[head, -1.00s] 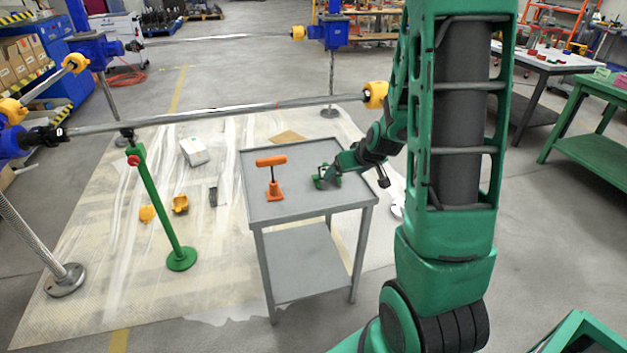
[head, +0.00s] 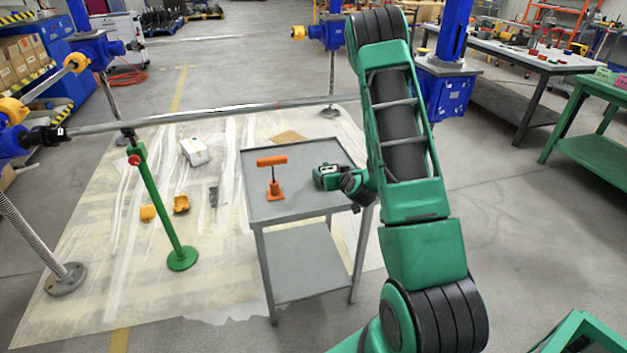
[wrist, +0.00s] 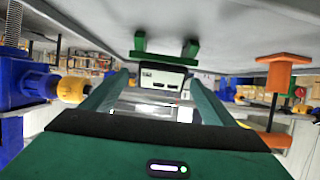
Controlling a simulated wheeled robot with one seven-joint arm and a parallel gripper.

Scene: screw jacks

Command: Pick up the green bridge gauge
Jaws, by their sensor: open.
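The green bridge gauge (wrist: 165,59) shows in the wrist view, upper middle, as a green bar with two legs against the grey tabletop. That view appears upside down. My gripper (wrist: 161,78) is open, with its two green fingers pointing toward the gauge, one on each side of the view's middle. I cannot tell whether the fingertips reach around it. In the head view my gripper (head: 345,180) is low over the right part of the grey table (head: 290,212). There, the green of gauge and gripper merge, and the gauge is partly hidden.
An orange T-handled tool (head: 273,178) stands upright on the table, left of my gripper; it also shows at right in the wrist view (wrist: 280,85). A green post (head: 160,205) stands left of the table. A long metal screw bar (head: 220,117) crosses behind.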

